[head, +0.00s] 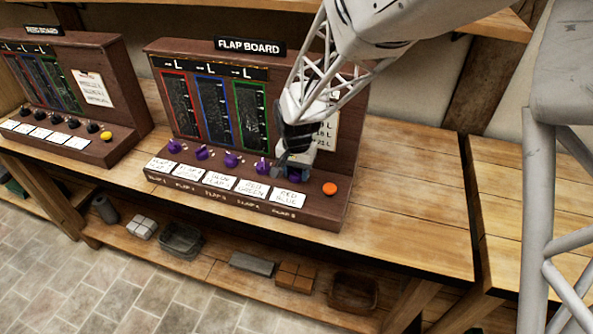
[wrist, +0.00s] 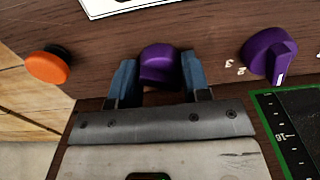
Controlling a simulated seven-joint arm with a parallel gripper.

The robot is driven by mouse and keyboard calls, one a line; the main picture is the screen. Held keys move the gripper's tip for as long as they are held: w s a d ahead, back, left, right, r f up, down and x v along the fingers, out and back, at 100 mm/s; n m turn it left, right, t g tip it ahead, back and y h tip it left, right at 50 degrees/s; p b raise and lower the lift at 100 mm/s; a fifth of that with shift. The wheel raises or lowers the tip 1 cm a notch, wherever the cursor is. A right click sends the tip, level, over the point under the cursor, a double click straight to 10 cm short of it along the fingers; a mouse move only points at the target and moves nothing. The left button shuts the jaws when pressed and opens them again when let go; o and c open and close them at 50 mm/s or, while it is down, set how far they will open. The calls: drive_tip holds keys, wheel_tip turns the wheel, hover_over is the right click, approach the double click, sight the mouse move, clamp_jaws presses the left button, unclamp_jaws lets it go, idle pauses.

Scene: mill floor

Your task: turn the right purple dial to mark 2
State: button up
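The right purple dial (wrist: 160,62) is at the row's end beside the orange button, between the two blue fingers of my gripper (wrist: 158,82) in the wrist view. The fingers appear to touch it on both sides. Its pointer and scale marks are hidden by the fingers. In the head view my gripper (head: 292,165) covers this dial at the right end of the flap board (head: 320,205). The neighbouring purple dial (wrist: 268,55) shows marks 3 and 2 beside it in the wrist view.
An orange button (wrist: 47,68) is close beside the gripped dial, also seen in the head view (head: 330,188). More purple dials (head: 231,159) stand along the panel. White label cards (head: 252,188) lie below them. The bench (head: 420,220) is clear to the right.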

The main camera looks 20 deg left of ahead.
sight(296, 169)
drive_tip(key=shift+c, duration=0.8)
drive_tip(key=shift+m, duration=0.8)
drive_tip(key=o, duration=0.9)
drive_tip(key=shift+r, duration=0.1)
drive_tip(key=shift+r, duration=3.8)
